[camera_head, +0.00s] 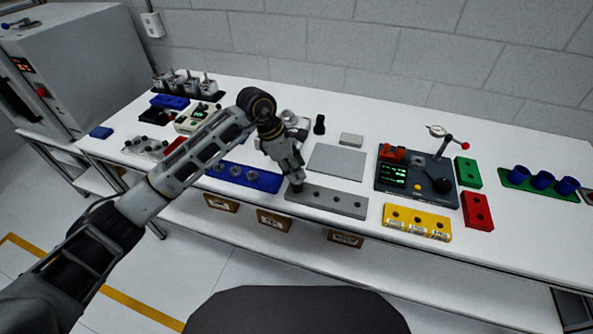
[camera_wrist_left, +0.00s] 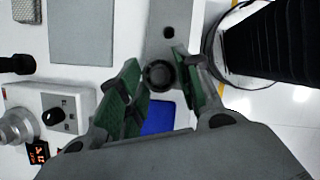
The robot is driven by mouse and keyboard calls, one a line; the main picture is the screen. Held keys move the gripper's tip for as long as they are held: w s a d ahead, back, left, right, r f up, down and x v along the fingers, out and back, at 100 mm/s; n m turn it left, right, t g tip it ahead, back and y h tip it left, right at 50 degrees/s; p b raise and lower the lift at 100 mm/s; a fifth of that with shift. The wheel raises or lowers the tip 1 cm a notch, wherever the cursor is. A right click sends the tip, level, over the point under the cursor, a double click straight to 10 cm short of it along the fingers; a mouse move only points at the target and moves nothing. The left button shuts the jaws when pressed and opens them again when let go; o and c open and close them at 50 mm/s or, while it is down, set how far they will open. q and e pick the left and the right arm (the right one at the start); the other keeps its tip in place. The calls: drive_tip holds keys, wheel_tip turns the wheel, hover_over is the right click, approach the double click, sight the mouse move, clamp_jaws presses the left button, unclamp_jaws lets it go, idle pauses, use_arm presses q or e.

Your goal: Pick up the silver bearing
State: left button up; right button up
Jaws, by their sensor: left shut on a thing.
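My left gripper (camera_head: 297,186) points down at the left end of the grey block with holes (camera_head: 338,203). In the left wrist view its two green-padded fingers (camera_wrist_left: 157,62) stand on either side of a round, dark grey ring, which I take for the silver bearing (camera_wrist_left: 158,76), and are shut on it. The ring shows over the end of the grey block (camera_wrist_left: 166,18); whether it touches the block I cannot tell. In the head view the gripper hides it. The blue block (camera_head: 240,177) with several round grey parts lies just left. My right gripper is not in view.
A flat grey plate (camera_head: 336,162) lies behind the grey block. A dark test stand with a green display (camera_head: 393,174) and a yellow block (camera_head: 417,222) stand to the right. A grey cabinet (camera_head: 85,60) is at far left.

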use_arm(q)
drive_tip(key=shift+r, duration=0.5)
wheel_tip(320, 180, up, 9)
drive_tip(key=b, duration=0.1)
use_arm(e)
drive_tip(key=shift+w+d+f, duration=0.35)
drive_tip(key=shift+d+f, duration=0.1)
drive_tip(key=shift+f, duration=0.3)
use_arm(q)
drive_tip(key=shift+f, duration=0.1)
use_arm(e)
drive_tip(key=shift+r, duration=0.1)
